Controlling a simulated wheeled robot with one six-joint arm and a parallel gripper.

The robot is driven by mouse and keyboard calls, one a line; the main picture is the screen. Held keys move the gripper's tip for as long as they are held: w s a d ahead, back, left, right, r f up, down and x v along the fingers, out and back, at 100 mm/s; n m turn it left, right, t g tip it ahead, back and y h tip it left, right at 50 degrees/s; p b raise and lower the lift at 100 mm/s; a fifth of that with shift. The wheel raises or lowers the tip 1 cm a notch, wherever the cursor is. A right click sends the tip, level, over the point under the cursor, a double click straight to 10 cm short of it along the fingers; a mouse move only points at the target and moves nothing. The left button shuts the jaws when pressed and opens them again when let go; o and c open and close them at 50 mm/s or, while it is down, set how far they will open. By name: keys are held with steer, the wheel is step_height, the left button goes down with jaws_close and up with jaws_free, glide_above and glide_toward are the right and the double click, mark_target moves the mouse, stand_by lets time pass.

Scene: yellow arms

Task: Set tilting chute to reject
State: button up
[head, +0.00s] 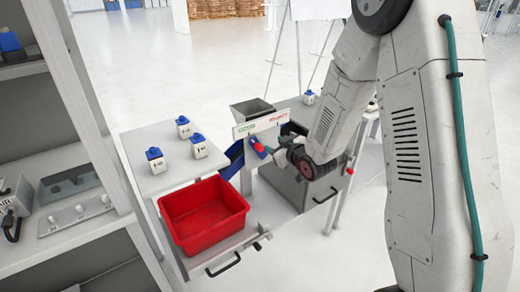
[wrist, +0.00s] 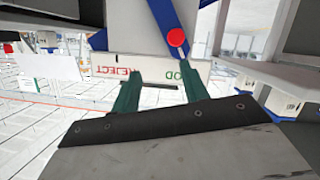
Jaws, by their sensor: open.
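The tilting chute (head: 232,162) is blue and slopes down to the left, toward the red bin (head: 203,208). A sign board (head: 262,125) above it reads GOOD in green at left and REJECT in red at right. A red knob (head: 257,145) on a blue lever shows below the GOOD side; in the wrist view the knob (wrist: 177,38) is near the upside-down GOOD text. My gripper (head: 274,154) is just right of the knob. In the wrist view my gripper (wrist: 158,82) has its green fingers apart, with nothing between them. Contact with the lever cannot be seen.
A grey hopper (head: 252,108) stands behind the sign. A grey metal box (head: 298,190) is at right, partly hidden by my arm. Several blue-topped blocks (head: 198,147) stand on the left table (head: 165,180). A shelf (head: 70,120) rises at far left.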

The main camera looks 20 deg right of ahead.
mark_target(262, 150)
step_height(262, 150, down, 5)
steer(key=a+t+y, duration=0.1)
steer(key=t+y, duration=0.2)
steer(key=shift+n, duration=0.4)
steer(key=x, duration=0.7)
steer(key=shift+w+a+f, duration=0.1)
steer(key=shift+a+f, duration=0.05)
steer(key=shift+a, duration=0.05)
